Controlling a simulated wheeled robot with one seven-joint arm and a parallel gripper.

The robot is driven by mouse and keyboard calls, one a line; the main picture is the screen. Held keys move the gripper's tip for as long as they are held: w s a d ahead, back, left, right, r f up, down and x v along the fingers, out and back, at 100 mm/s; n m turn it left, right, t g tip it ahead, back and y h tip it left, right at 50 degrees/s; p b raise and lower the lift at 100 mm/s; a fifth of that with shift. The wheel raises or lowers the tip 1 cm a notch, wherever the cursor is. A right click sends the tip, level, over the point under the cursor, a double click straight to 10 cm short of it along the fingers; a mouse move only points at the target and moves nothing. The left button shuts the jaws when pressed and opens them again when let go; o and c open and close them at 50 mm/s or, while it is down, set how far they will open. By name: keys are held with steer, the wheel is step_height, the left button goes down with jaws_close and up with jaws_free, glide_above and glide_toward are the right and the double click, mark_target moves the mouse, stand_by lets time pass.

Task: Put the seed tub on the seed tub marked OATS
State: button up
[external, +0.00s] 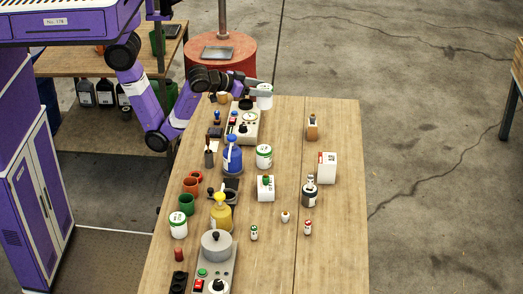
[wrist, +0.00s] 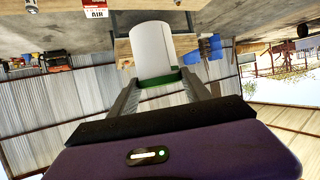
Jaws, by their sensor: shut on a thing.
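A white seed tub with green bands (external: 265,97) is at the far end of the long table in the external view. My gripper (external: 259,88) is shut on it. In the wrist view the white tub (wrist: 152,50) stands out between the two fingers, its green rim nearest me; my gripper (wrist: 158,82) closes on it from both sides. Two similar white tubs with green bands stand on the table: one near the middle (external: 264,157), one at the left edge (external: 178,226). Their lettering is too small to read, so I cannot tell which is marked OATS.
A scale-like device (external: 243,127) stands near the held tub. A blue bottle (external: 232,158), yellow bottle (external: 221,214), white carton (external: 327,167), green-marked box (external: 265,188) and a pot on a hotplate (external: 216,244) crowd the table (external: 340,240).

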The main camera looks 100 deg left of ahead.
step_height(320, 180, down, 19)
stand_by(0.5)
steer(key=shift+f+b, duration=0.2)
steer(key=shift+b, duration=0.15)
steer(key=o, duration=1.5)
steer(key=shift+r, duration=0.2)
steer(key=shift+s+d, duration=0.25)
steer(key=b+v, duration=0.2)
steer(key=v, duration=0.9)
steer(key=shift+s+r, duration=0.15)
steer(key=shift+r, duration=0.1)
